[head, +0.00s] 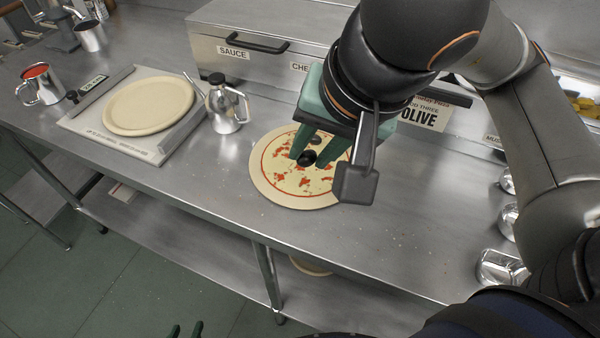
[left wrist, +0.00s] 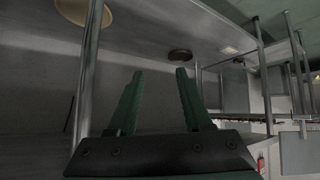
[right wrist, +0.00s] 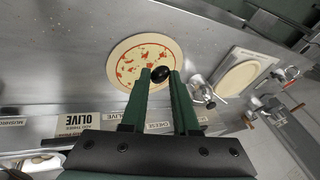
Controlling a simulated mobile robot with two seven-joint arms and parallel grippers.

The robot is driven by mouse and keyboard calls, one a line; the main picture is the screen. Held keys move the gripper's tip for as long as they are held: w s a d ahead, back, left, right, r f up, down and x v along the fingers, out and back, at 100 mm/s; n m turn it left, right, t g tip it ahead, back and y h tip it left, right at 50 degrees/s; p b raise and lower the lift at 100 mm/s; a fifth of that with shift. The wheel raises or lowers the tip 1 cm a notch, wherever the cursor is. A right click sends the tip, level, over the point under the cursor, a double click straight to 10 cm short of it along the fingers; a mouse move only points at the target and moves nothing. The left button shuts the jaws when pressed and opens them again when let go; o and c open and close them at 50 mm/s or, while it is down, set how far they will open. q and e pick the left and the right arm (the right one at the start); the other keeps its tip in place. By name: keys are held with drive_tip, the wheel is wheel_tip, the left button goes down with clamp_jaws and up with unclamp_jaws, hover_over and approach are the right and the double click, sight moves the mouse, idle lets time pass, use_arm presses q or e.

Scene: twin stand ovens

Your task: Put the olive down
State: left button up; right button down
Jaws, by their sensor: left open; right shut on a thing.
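A black olive (head: 306,158) is between the fingertips of my right gripper (head: 318,160), over the pizza (head: 292,192). The right wrist view shows the olive (right wrist: 160,74) at the fingertips, in front of the lower right part of the pizza (right wrist: 128,52). Whether it touches the pizza I cannot tell. The pizza is a pale round base with a red sauce ring and red bits. A second dark spot shows between the fingers in the head view; I cannot tell what it is. My left gripper (head: 186,330) is open and empty, low in front of the counter, also in the left wrist view (left wrist: 158,75).
A metal oil can (head: 226,112) stands left of the pizza. Further left are a plain dough round (head: 148,106) on a white board (head: 112,142) and a mug of red sauce (head: 40,86). Labelled steel bins (head: 260,60) line the back. Metal cups (head: 500,266) lie at right.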

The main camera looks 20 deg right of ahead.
drive_tip(key=shift+w+d+f+n+p, duration=0.2)
drive_tip(key=shift+w+f+p, duration=0.1)
drive_tip(key=shift+f+p, duration=0.2)
drive_tip(key=shift+w+d+f+n+p, duration=0.25)
drive_tip(key=shift+f+p, duration=0.1)
drive_tip(key=shift+p, duration=0.15)
drive_tip(key=w+p, duration=0.1)
drive_tip(key=p, duration=0.2)
approach(318, 152)
drive_tip(key=a, duration=0.3)
drive_tip(key=shift+s+a+f, duration=0.15)
drive_tip(key=shift+s+f, duration=0.1)
drive_tip(key=shift+f, duration=0.15)
drive_tip(key=shift+w+f, duration=0.4)
drive_tip(key=shift+f, duration=0.1)
drive_tip(key=f, duration=0.3)
drive_tip(key=shift+w+d+f+p, duration=0.15)
drive_tip(key=shift+d+f+p, duration=0.15)
drive_tip(key=shift+p, duration=0.1)
use_arm(q)
drive_tip(key=shift+y, duration=0.4)
drive_tip(key=a+r, duration=0.1)
drive_tip(key=s+r, duration=0.1)
drive_tip(key=a+r, duration=0.1)
drive_tip(key=shift+s+a, duration=0.25)
drive_tip(key=shift+a, duration=0.1)
